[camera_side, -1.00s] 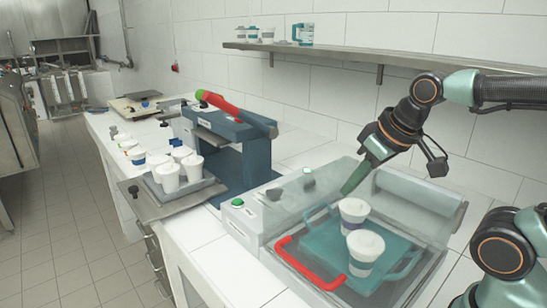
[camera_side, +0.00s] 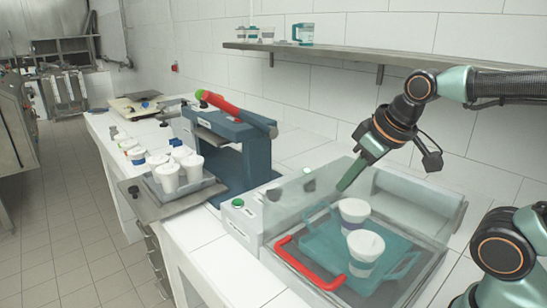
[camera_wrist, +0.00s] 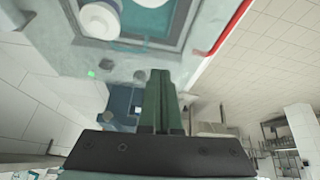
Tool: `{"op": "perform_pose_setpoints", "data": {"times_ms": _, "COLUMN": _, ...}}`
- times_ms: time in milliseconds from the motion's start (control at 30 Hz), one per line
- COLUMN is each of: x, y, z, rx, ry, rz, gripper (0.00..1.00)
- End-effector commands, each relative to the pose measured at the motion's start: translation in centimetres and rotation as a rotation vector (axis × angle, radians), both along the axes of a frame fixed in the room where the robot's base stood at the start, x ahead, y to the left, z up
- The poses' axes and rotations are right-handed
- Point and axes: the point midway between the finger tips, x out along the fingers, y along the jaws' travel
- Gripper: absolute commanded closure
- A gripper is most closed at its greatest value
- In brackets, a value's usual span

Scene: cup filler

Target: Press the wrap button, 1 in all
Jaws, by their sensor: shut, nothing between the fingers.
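The wrapping machine (camera_side: 219,223) has a clear raised lid and a red bar handle (camera_side: 302,265). A green round button (camera_side: 238,203) sits on its left end panel, and a second small green spot (camera_side: 307,170) shows farther back. I cannot read a label on either. My gripper (camera_side: 341,188) is shut and empty, pointing down-left over the machine near the cups, apart from the green button. In the wrist view its shut fingers (camera_wrist: 158,73) point up the picture, with a green spot (camera_wrist: 91,73) to their left. A small pale round thing near the fingertips is unclear.
A teal tray (camera_side: 310,236) in the machine holds two white cups (camera_side: 354,210). A wall shelf (camera_side: 350,54) runs above.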

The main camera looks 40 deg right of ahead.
Motion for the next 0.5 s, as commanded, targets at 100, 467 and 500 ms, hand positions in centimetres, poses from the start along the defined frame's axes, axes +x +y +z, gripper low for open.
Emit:
{"op": "perform_pose_setpoints", "data": {"times_ms": 100, "x": 2.0, "y": 0.2, "z": 0.5, "rx": -0.074, "ry": -0.017, "rz": 0.14, "gripper": 1.0}}
{"op": "perform_pose_setpoints", "data": {"times_ms": 467, "x": 10.9, "y": 1.3, "z": 1.4, "rx": -0.425, "ry": -0.104, "rz": 0.72, "gripper": 1.0}}
{"op": "perform_pose_setpoints", "data": {"times_ms": 500, "x": 11.9, "y": 1.5, "z": 1.3, "rx": -0.467, "ry": -0.113, "rz": 0.784, "gripper": 1.0}}
